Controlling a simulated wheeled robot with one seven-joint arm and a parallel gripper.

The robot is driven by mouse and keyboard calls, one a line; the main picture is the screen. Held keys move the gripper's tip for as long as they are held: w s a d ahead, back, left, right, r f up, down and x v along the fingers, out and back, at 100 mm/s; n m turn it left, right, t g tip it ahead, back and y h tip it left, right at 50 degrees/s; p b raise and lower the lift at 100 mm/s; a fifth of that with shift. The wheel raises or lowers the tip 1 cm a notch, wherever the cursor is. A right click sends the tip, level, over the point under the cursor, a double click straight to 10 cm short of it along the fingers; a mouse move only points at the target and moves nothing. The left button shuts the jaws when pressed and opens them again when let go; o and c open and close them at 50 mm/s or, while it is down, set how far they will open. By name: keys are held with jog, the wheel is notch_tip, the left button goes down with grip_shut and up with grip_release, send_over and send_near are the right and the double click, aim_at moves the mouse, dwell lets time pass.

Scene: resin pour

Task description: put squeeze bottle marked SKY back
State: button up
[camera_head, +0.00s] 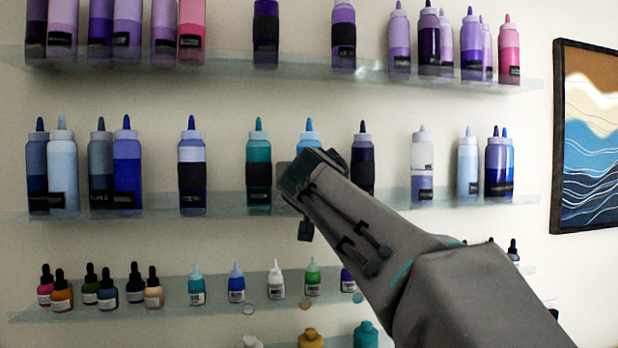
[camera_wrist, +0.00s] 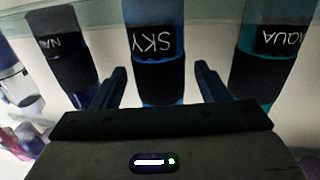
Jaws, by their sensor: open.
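The squeeze bottle marked SKY (camera_wrist: 155,45) stands on the middle glass shelf, with a black band around it. In the head view only its light blue cap and top (camera_head: 308,136) show above my gripper (camera_head: 308,172), which hides the rest. In the wrist view, which is upside down, my gripper (camera_wrist: 161,82) is open. Its two dark fingers lie apart on either side of the SKY bottle, with visible gaps. How deep the bottle is between them I cannot tell.
A teal bottle marked AQUA (camera_wrist: 270,50) and a dark bottle with a partly cut label (camera_wrist: 66,55) flank SKY. The middle shelf (camera_head: 225,203) has bare stretches between bottles. Shelves with bottles lie above (camera_head: 300,62) and below (camera_head: 130,312). A framed picture (camera_head: 590,135) hangs at right.

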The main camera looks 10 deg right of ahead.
jog(key=s+a+b, duration=0.1)
jog(key=s+b, duration=0.1)
jog(key=s, duration=0.6)
jog(key=shift+s+a, duration=0.4)
jog(key=shift+f, duration=0.1)
jog(key=s+d+f+g, duration=0.2)
jog(key=f+g, duration=0.1)
jog(key=f, duration=0.9)
jog(key=s+d+f+g, duration=0.2)
jog(key=f+g, duration=0.2)
jog(key=f, duration=0.8)
jog(key=s+a+f+n+g+y, duration=0.1)
jog(key=s+f+g, duration=0.2)
jog(key=s+f, duration=0.5)
jog(key=s+a+f+n+g+y, duration=0.1)
jog(key=s+f+g, duration=0.3)
jog(key=s+f, duration=0.5)
notch_tip(320, 180, down, 7)
jog(key=shift+s+r+g+y, duration=0.1)
jog(key=shift+s+g+y, duration=0.2)
jog(key=shift+y, duration=0.4)
